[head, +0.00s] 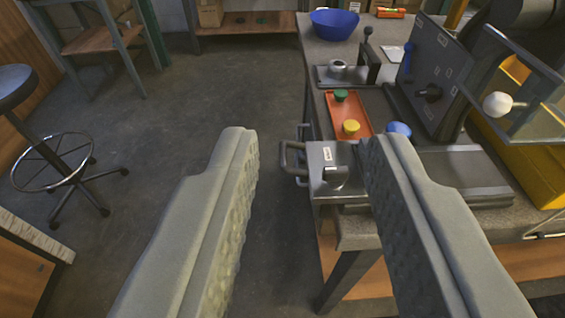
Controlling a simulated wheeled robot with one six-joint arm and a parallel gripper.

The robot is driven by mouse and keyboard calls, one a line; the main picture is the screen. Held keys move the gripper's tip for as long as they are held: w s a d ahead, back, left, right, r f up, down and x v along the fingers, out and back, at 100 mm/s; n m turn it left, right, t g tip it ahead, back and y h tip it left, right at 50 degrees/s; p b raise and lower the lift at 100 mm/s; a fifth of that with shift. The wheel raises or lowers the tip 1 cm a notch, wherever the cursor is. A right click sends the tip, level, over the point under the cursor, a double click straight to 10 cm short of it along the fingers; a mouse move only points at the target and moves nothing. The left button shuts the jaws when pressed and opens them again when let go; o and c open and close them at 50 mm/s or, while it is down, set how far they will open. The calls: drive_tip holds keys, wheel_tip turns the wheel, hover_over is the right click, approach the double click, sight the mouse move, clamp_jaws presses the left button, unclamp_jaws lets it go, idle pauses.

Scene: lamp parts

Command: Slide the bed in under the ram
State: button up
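The bed, a grey metal slab (322,158) with a small label, sits at the left edge of the workbench, with a bar handle (288,158) jutting out to its left. A dark metal part (337,178) is on top of it. The bed lies to the left of a dark upright machine panel (432,75), at the end of a flat grey track (455,170). The ram itself I cannot make out; the panel and guard may hide it. My gripper (309,138) is open and empty, its fingers appearing either side of the bed and its handle, apart from them.
On the workbench (347,232) are an orange tray (339,112) with green and yellow pieces, a blue knob (398,129), a small lever fixture (350,70) and a blue bowl (334,24). A white-balled lever (497,104) juts out right. A stool (48,150) stands left; floor between is clear.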

drive_tip(key=w+a+f+g, duration=0.1)
drive_tip(key=w+a+g, duration=0.1)
drive_tip(key=w+g, duration=0.75)
drive_tip(key=n+g+h, duration=0.1)
drive_tip(key=g+h, duration=0.1)
drive_tip(key=g, duration=0.4)
approach(283, 153)
drive_tip(key=f, duration=0.5)
drive_tip(key=d+f, duration=0.1)
drive_tip(key=f, duration=0.2)
drive_tip(key=shift+d, duration=0.1)
drive_tip(key=shift+r, duration=0.1)
clamp_jaws()
